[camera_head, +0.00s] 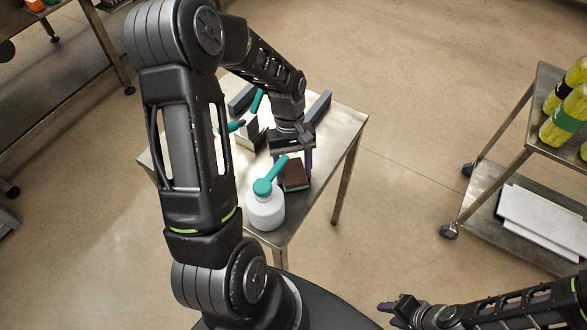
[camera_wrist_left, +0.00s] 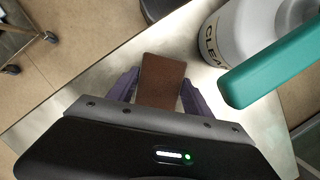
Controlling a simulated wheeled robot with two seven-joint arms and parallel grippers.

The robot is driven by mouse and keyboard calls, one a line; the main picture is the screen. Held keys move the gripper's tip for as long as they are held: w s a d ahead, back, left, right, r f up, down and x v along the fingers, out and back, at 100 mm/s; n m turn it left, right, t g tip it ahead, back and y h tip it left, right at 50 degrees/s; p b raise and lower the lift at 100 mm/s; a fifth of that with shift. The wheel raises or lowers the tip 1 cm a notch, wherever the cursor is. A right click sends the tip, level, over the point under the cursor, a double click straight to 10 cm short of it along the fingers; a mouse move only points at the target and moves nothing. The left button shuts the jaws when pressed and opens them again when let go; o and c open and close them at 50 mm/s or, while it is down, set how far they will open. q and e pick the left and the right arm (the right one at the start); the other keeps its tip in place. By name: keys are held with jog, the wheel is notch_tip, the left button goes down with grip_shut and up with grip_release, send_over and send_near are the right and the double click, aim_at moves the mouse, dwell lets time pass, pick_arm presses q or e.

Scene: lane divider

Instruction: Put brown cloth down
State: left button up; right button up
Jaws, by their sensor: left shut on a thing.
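The brown cloth (camera_head: 295,175) looks like a flat brown block with a green underside. It is at the near part of the small metal table (camera_head: 343,130), just right of a white bottle. My left gripper (camera_head: 293,163) reaches down from above, its purple fingers on either side of the cloth. In the left wrist view, the cloth (camera_wrist_left: 162,80) sits between the fingers of the left gripper (camera_wrist_left: 160,92), which is shut on it. Whether the cloth touches the tabletop is unclear. My right gripper (camera_head: 392,310) is at the bottom right, away from the table; its finger opening is unclear.
The white bottle (camera_head: 265,208) with a teal top stands close beside the cloth; its label shows in the wrist view. Dark grey bars (camera_head: 320,107) and teal-handled items (camera_head: 256,103) lie farther back. A cart (camera_head: 483,180) with yellow bottles (camera_head: 567,118) stands at right.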

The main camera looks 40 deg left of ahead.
pick_arm(q)
jog(key=shift+f+b, duration=0.3)
jog(key=shift+f, duration=0.05)
jog(key=o, duration=0.9)
jog(key=shift+r, duration=0.1)
jog(key=shift+c, duration=0.2)
jog(key=o, duration=0.3)
jog(key=shift+s, duration=0.1)
jog(key=shift+d, duration=0.1)
